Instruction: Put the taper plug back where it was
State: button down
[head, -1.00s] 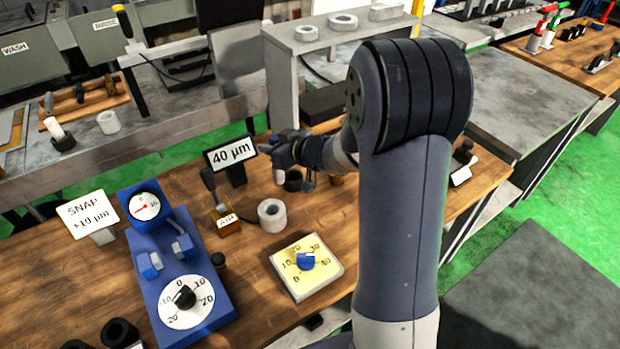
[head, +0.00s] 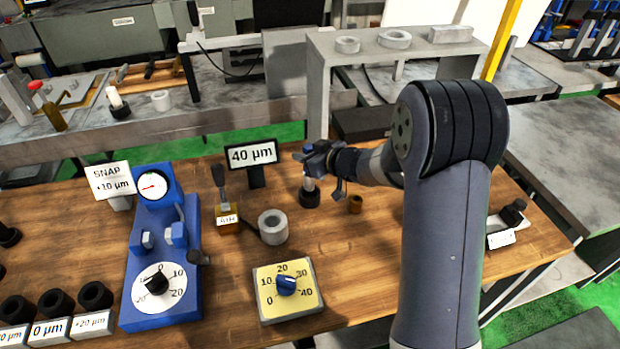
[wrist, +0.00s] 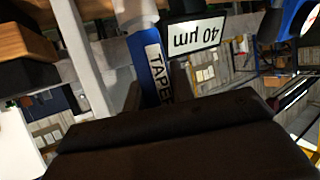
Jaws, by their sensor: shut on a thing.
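The taper plug (head: 309,184) shows in the head view as a short pale stem below my gripper (head: 313,162). In the wrist view the plug (wrist: 152,62) has a blue body with a white label reading TAPER and a pale end. My gripper is shut on the blue body. A black round holder (head: 309,198) stands on the wooden bench directly under the plug. The pale end is at or just over the holder's mouth; I cannot tell whether it is inside.
A grey ring (head: 272,226), a yellow dial box (head: 288,290) and a blue gauge stand (head: 190,235) are nearer.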

jog(key=shift+f, duration=2.55)
jog(key=shift+f+b, duration=0.2)
jog(key=shift+b, duration=0.1)
jog(key=c, duration=1.2)
grip_release()
jog(key=shift+r, duration=0.1)
jog(key=shift+s+d+r, duration=0.1)
jog(key=shift+s+d, duration=0.05)
jog(key=shift+d, duration=0.05)
jog(key=v, duration=1.1)
jog(key=shift+s+d, duration=0.2)
